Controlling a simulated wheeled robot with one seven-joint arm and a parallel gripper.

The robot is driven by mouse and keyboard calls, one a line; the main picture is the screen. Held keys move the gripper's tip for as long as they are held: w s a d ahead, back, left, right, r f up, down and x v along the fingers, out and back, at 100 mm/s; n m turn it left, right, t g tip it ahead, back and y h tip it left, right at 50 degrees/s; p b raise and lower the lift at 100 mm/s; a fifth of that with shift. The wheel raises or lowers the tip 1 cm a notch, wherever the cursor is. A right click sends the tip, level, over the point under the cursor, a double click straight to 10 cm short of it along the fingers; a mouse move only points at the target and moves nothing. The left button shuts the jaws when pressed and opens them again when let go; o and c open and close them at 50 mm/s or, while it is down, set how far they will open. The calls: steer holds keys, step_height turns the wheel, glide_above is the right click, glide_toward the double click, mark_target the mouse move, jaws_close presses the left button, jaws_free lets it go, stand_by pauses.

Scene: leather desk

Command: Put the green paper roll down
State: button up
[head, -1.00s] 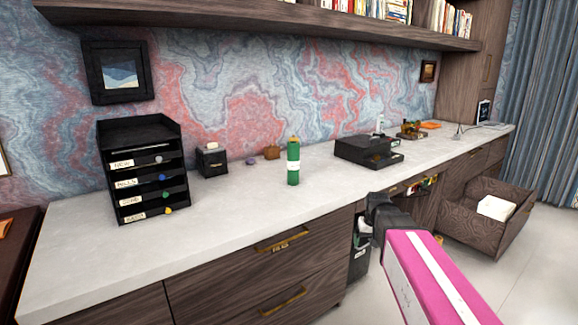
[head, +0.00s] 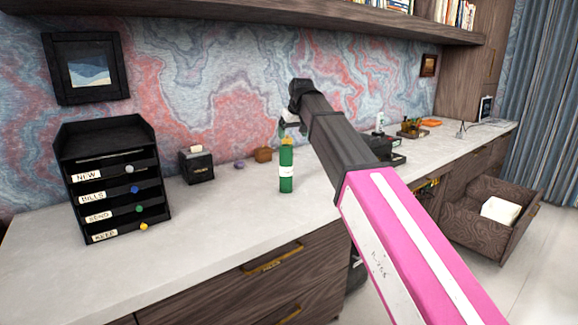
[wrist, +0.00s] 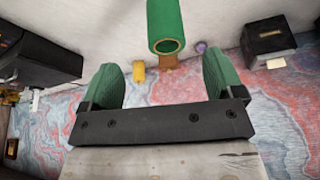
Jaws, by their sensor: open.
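The green paper roll (head: 286,172) stands upright on the pale desktop in the head view, near the middle. In the wrist view the roll (wrist: 166,22) shows its tan, hollow end just beyond the fingers. My gripper (wrist: 161,66) is open and empty, its two green-padded fingers spread to either side of the line to the roll's end. In the head view my gripper (head: 288,126) hangs just above the roll's top, under my raised arm. The fingers look clear of the roll; the exact gap is hard to tell.
A black letter tray (head: 110,185) stands at the left. A small black box (head: 196,166), a purple item (head: 239,164) and a brown block (head: 263,154) stand behind the roll to the left. A black organiser (head: 393,158) is partly hidden behind my arm. The desktop (head: 215,215) in front is bare.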

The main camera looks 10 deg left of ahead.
mark_target(287, 146)
steer(key=f, duration=0.1)
steer(key=w+a+f, duration=0.2)
steer(key=f, duration=0.1)
steer(key=shift+w, duration=0.15)
steer(key=shift+a+x, duration=0.15)
steer(key=shift+x, duration=1.2)
steer(key=shift+a+x, duration=0.1)
steer(key=shift+x, duration=1.2)
steer(key=shift+w+r, duration=0.1)
steer(key=shift+w, duration=0.05)
steer(key=c, duration=1.5)
steer(key=shift+r, duration=0.15)
